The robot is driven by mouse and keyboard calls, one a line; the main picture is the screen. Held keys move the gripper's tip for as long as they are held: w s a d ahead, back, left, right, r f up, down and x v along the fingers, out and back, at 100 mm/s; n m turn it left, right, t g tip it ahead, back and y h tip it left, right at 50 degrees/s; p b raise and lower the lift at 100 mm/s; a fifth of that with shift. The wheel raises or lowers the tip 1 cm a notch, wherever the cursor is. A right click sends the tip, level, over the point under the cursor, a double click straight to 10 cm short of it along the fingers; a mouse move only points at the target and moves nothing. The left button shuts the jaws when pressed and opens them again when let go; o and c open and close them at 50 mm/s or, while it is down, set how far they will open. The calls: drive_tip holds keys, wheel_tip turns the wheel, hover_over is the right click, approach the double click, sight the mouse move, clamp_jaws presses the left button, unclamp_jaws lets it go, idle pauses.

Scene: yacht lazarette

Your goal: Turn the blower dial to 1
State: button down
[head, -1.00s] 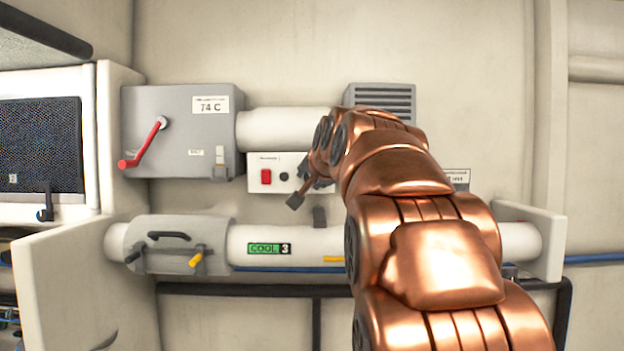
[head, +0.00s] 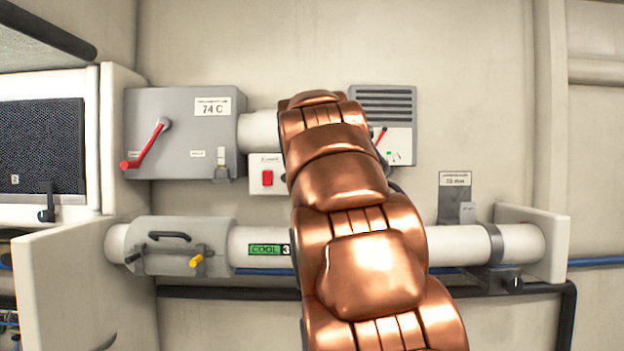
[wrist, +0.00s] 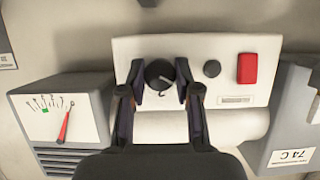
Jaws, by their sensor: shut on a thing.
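The blower dial (wrist: 159,75) is a round black knob on a white control panel (wrist: 240,52) in the wrist view. It has a light pointer line aimed right and slightly up in that picture, and a small digit-like mark below it that I cannot read surely. My gripper (wrist: 161,82) has one finger on each side of the knob and is shut on it. In the head view my copper arm hides the gripper and the dial; only the panel's left end (head: 256,187) shows.
A red switch (wrist: 247,68) and a small black button (wrist: 211,68) share the panel. A gauge with a red needle (wrist: 62,118) sits beside it. A grey box marked 74 C (head: 180,150) with a red lever (head: 147,144) is left. A white pipe (head: 455,244) runs below.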

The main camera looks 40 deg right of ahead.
idle(0.4)
drive_tip(key=c, duration=0.8)
unclamp_jaws()
drive_tip(key=v, duration=1.2)
